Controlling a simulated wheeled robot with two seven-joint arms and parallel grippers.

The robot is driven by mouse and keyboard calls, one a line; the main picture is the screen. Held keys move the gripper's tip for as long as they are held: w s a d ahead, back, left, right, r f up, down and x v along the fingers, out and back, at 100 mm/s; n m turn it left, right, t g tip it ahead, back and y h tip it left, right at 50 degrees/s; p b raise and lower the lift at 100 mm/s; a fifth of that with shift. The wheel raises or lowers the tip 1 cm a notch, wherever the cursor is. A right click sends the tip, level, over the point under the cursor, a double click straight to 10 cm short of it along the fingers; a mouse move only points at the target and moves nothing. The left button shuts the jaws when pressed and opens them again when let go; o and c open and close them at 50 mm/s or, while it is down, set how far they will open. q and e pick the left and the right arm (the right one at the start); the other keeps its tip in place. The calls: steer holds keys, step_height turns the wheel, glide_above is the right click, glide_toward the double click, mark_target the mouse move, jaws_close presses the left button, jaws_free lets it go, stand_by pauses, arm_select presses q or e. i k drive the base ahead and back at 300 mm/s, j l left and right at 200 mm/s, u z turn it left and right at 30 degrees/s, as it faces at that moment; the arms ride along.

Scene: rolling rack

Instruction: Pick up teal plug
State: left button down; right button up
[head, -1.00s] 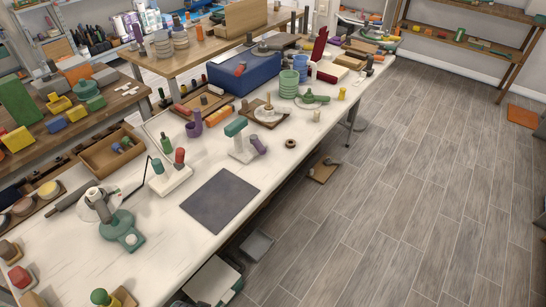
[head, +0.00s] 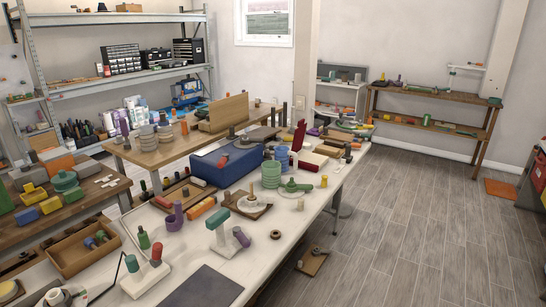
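No thing in the head view is clearly a teal plug; several green-to-teal pieces show. A teal block (head: 218,217) sits on top of a white stand on the long white table, with a purple cylinder (head: 241,237) leaning beside it. A green peg (head: 143,238) stands by a white base, close to a red peg (head: 156,253). Small blue and green pegs (head: 101,236) lie in an open wooden tray (head: 65,262) at left. Neither of my grippers is in view.
The white table holds a blue box (head: 226,162), green stacked rings (head: 271,174), a green dish (head: 295,187) and a dark mat (head: 205,289). A wooden table (head: 160,166) and shelving stand behind. The floor (head: 400,220) at right is mostly clear, with a small wooden board (head: 313,262) near the table.

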mark_target(131, 261)
steer(key=i+l, duration=0.35)
steer(key=i, duration=0.2)
steer(key=i+l+u, duration=0.3)
steer(key=u, duration=0.15)
steer(key=i+l+u, duration=0.45)
steer(key=k+l, duration=0.05)
